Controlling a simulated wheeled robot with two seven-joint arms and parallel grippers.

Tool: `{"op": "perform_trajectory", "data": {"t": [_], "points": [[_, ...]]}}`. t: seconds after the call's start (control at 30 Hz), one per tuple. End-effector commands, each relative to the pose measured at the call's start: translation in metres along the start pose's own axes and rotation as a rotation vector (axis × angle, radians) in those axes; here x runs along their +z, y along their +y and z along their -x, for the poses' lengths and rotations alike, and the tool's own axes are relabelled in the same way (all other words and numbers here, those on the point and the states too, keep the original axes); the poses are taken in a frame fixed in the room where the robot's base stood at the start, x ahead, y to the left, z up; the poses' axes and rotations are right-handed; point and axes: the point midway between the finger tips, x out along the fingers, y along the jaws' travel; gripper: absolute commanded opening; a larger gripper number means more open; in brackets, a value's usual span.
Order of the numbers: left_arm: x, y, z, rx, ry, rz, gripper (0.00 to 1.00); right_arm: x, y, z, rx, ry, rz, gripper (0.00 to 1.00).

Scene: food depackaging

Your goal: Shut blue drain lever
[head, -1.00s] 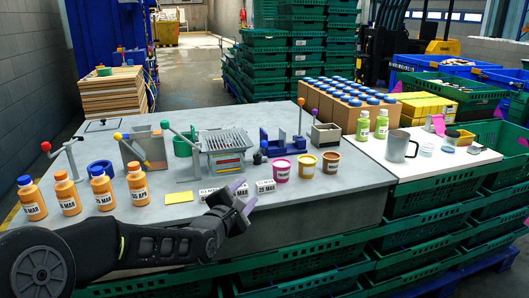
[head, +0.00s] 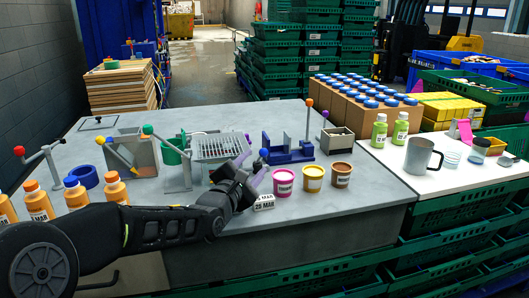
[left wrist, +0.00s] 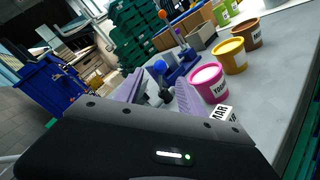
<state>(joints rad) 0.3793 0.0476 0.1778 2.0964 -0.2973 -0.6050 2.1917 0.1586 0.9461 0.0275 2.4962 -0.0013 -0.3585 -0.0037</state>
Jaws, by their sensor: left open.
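The drain lever's blue ball knob (head: 264,153) shows just beyond my left gripper (head: 251,169), beside the slotted metal tray (head: 222,146). The lever's arm is mostly hidden by the gripper, so I cannot tell its angle. In the left wrist view the blue knob (left wrist: 160,65) appears ahead of my left gripper (left wrist: 160,97), in line with the gap between its purple fingers. A dark fitting shows below the knob. The fingers are apart with nothing held, and I cannot see contact. My right gripper is not in view.
Pink (head: 283,181), yellow (head: 313,178) and brown pots (head: 341,174) stand right of the gripper. A date block (head: 263,203) lies close by. A blue stand (head: 287,153) with an orange-knobbed lever is behind. Orange bottles (head: 39,203) stand at left.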

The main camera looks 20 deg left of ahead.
Motion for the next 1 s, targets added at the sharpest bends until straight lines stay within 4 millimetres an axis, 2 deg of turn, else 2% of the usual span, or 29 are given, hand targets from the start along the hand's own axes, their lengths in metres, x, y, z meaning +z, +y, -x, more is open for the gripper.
{"op": "perform_trajectory", "data": {"t": [0.17, 0.6, 0.97, 1.0], "points": [[0.001, 0.000, -0.010, -0.001, -0.001, 0.001, 0.46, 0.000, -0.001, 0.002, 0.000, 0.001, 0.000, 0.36], [0.001, 0.000, -0.071, -0.001, -0.001, 0.001, 0.46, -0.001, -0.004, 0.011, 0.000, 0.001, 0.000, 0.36], [0.000, 0.000, -0.078, 0.000, 0.000, 0.000, 0.46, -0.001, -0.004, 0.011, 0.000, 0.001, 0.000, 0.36], [0.000, 0.000, -0.078, 0.000, 0.000, 0.000, 0.44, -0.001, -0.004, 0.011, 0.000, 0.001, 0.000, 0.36]]}}
